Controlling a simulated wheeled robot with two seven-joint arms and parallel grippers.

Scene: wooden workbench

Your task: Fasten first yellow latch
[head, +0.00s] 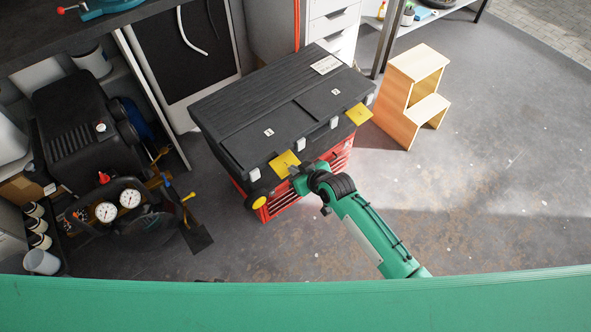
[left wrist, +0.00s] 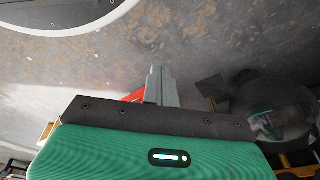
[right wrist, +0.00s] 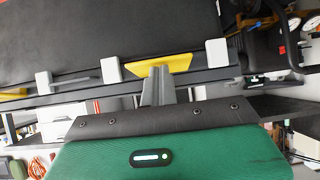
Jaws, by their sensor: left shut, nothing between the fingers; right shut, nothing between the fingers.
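A black toolbox lid (head: 250,110) sits on a red toolbox body (head: 286,200) in the head view. A yellow latch (head: 284,164) is at the lid's near front edge, and a second yellow latch (head: 359,113) is farther right along that edge. My right gripper (head: 294,171) is shut and empty, right by the nearer latch. In the right wrist view its closed fingers (right wrist: 158,84) overlap the lower edge of the yellow latch (right wrist: 152,63); I cannot tell whether they touch. My left gripper (left wrist: 161,84) is shut and empty, with floor behind it; the head view does not show it.
White clips (head: 334,122) line the lid's front edge. A black compressor with gauges (head: 118,205) stands left of the toolbox. A wooden step stool (head: 412,90) stands to the right. The grey floor (head: 490,190) in front and right is clear.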

